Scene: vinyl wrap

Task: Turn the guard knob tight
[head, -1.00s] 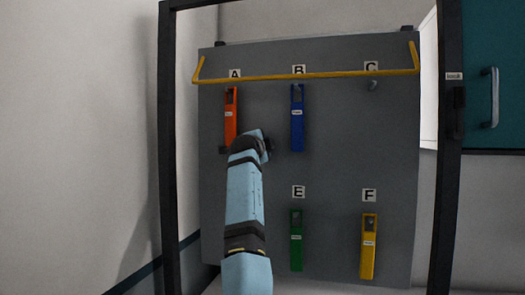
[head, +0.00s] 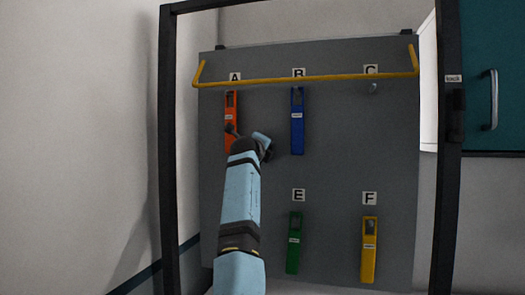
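A yellow guard bar (head: 310,76) runs across the top of the grey panel (head: 340,150). I cannot make out a guard knob; it may be hidden or too small to tell. One light-blue arm of mine, taken as the left, rises from the bottom left of centre. My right gripper is not in view.
A blue tool (head: 297,125) hangs under B, a green tool (head: 294,250) under E and a yellow tool (head: 369,255) under F. The peg (head: 373,88) under C is bare. A dark frame (head: 448,180) surrounds the panel; a teal cabinet (head: 505,60) is at right.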

